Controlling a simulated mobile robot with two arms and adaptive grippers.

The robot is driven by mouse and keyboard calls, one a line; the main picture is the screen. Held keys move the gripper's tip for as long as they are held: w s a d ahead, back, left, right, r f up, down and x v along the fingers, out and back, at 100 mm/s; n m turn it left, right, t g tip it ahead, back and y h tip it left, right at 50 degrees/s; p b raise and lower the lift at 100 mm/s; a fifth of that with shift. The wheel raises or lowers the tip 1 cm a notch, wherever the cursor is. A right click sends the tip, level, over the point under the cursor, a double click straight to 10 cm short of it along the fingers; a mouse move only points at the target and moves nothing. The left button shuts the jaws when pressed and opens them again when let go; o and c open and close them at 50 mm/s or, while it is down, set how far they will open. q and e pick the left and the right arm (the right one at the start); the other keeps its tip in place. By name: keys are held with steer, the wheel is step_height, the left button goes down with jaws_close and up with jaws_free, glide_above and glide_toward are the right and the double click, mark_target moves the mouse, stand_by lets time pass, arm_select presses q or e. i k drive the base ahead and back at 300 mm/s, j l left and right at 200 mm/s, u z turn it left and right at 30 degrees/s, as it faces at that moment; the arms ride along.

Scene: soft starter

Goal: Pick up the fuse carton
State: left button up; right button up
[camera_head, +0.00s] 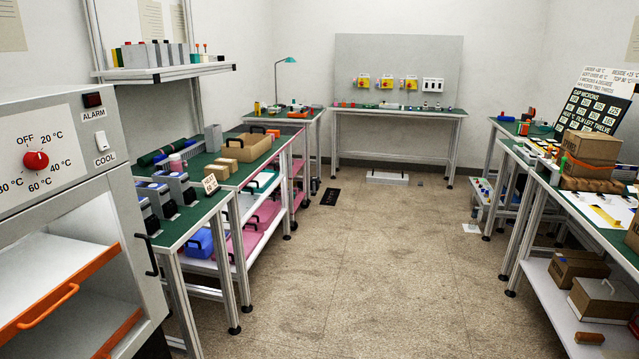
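Several cardboard boxes are in view, and I cannot tell which one is the fuse carton. A brown carton with an orange band (590,147) stands on the right bench. Another carton (633,232) is cut off by the right edge of the picture. Two more cartons (577,267) and (603,298) sit on the shelf below that bench. Small tan boxes (222,167) lie on the left bench beside an open tan box with black handles (252,146). Neither of my grippers is in view.
A grey cabinet with a red dial (36,160) and orange-edged shelves stands close at left. Left bench (205,218) and right bench (565,193) flank a clear floor aisle (360,260). A back bench (400,111) and a low white box (387,177) stand at the far end.

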mark_target(233, 164)
steer(key=i, duration=2.05)
steer(key=i+u, duration=0.25)
steer(key=i, duration=0.25)
steer(key=i+l+u, duration=0.2)
steer(key=i, duration=0.25)
steer(key=i+l+u, duration=0.25)
steer(key=i, duration=0.2)
